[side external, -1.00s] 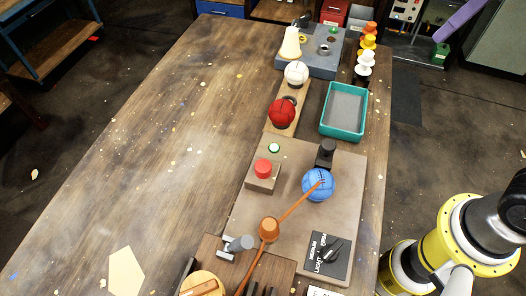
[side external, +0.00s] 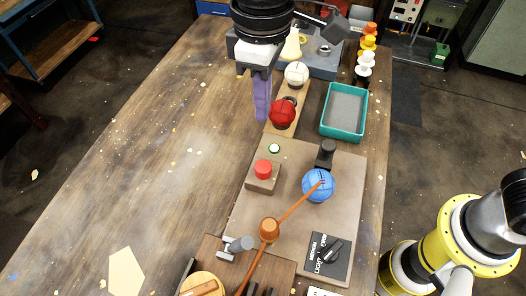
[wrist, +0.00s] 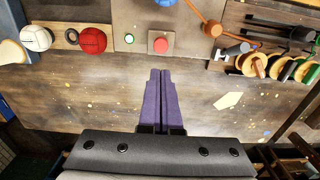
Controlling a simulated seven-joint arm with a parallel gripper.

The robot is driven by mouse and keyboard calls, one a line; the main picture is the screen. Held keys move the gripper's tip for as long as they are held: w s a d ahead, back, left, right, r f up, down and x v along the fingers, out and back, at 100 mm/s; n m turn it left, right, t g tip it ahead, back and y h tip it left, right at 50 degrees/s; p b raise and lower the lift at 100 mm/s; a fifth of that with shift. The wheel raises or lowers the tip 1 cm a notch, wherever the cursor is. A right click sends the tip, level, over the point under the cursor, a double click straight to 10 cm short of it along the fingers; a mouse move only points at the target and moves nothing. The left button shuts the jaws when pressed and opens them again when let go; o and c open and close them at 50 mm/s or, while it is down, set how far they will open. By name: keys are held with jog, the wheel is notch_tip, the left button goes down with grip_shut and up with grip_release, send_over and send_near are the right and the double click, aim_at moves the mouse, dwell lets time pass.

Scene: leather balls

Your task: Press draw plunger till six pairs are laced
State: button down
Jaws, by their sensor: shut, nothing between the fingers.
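My gripper (side external: 262,108) has purple fingers and is shut and empty, above the table to the left of the red ball. In the wrist view its fingers (wrist: 160,74) point toward a red button (wrist: 161,45). That red button (side external: 263,168), perhaps the draw plunger, stands on a brown block on the grey-brown board (side external: 300,237), apart from my fingers. A blue ball (side external: 318,185) with a few dark lacing marks sits on the board by a black post. An orange-brown cord (side external: 296,205) runs from the ball to a copper-coloured knob (side external: 269,230).
A red ball (side external: 282,114) and a white ball (side external: 296,73) rest on a wooden rack. A teal tray (side external: 345,110) stands right of it. A black dial plate (side external: 328,258) lies at the board's front. The table's left side is mostly clear.

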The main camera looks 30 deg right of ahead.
aim_at(264, 165)
dwell(0.3)
notch_tip(264, 165, down, 14)
dwell(0.6)
jog(key=shift+f, duration=0.95)
notch_tip(264, 165, up, 14)
jog(key=shift+r, duration=0.2)
dwell(0.7)
